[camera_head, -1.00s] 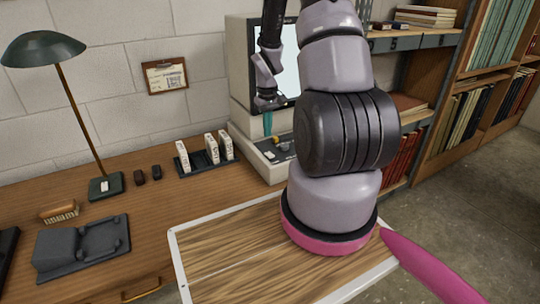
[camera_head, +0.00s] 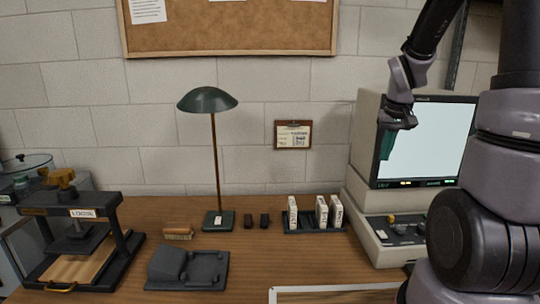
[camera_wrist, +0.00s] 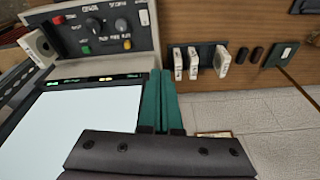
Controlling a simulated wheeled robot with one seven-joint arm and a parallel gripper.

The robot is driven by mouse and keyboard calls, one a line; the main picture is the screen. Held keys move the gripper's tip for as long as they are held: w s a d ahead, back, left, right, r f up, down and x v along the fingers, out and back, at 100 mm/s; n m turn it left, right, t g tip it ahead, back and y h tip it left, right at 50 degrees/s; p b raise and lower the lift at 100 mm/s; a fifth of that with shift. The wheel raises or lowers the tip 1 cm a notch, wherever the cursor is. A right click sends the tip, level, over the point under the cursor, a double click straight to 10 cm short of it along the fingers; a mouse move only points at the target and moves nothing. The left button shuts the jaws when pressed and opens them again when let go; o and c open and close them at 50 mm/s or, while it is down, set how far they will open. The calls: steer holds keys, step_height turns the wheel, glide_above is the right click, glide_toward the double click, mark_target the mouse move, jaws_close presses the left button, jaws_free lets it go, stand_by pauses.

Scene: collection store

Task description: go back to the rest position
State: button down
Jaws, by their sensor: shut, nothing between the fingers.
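My gripper (camera_head: 387,141) is at the right in the head view, raised in front of the left edge of a monitor's screen, with its teal fingers pointing down. In the wrist view the teal fingers (camera_wrist: 160,100) lie side by side, closed together with nothing between them. The gripper is above the desk and holds no object. My arm rises at the right side of the head view and covers part of the monitor (camera_head: 425,140) and its control panel.
On the desk (camera_head: 330,255) stand a rack (camera_head: 315,230) with white boxes, a green lamp (camera_head: 207,100), a brush (camera_head: 178,233), a dark grey cradle (camera_head: 188,268) and a press (camera_head: 80,240). A framed card (camera_head: 293,134) hangs on the wall.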

steer(key=s+a+r+t, duration=0.1)
steer(key=s+a+r, duration=0.2)
steer(key=s+r, duration=0.2)
steer(key=s+a+r+m+t+y, duration=0.1)
steer(key=s+a+r+t, duration=0.1)
steer(key=s+r, duration=0.4)
steer(key=s+a+r+m+t+y, duration=0.1)
steer(key=s+a+r, duration=0.2)
steer(key=s+r, duration=0.3)
steer(key=shift+a, duration=0.3)
steer(key=shift+w+d, duration=0.1)
